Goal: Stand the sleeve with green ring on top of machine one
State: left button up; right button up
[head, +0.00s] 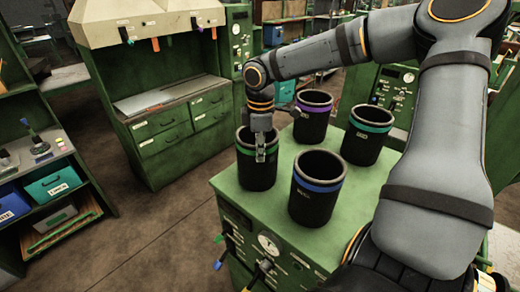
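A black rubber sleeve with a green ring (247,175) stands upright at the left corner of a green machine top (272,218). My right gripper (261,155) points down at this sleeve, its fingers overlapping the rim and upper wall. The fingers look close together, but I cannot tell whether they grip the wall. Another sleeve, with a teal-green ring (366,146), stands at the back right of the same top. My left gripper is not in view. No label in view clearly reads as machine one.
A purple-ringed sleeve (311,122) and a blue-ringed sleeve (316,200) stand on the same top. A gauge and levers (268,243) are on the machine's front. A green cabinet (170,135) stands behind left, and a shelf with bins (52,184) at far left. My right arm covers the right side.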

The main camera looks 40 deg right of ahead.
jog(key=shift+o, duration=0.8)
jog(key=shift+s+a+r, duration=0.15)
jog(key=shift+a, duration=0.1)
notch_tip(320, 180, up, 12)
jog(key=b, duration=0.1)
jog(key=shift+d, duration=0.15)
jog(key=shift+s, duration=0.1)
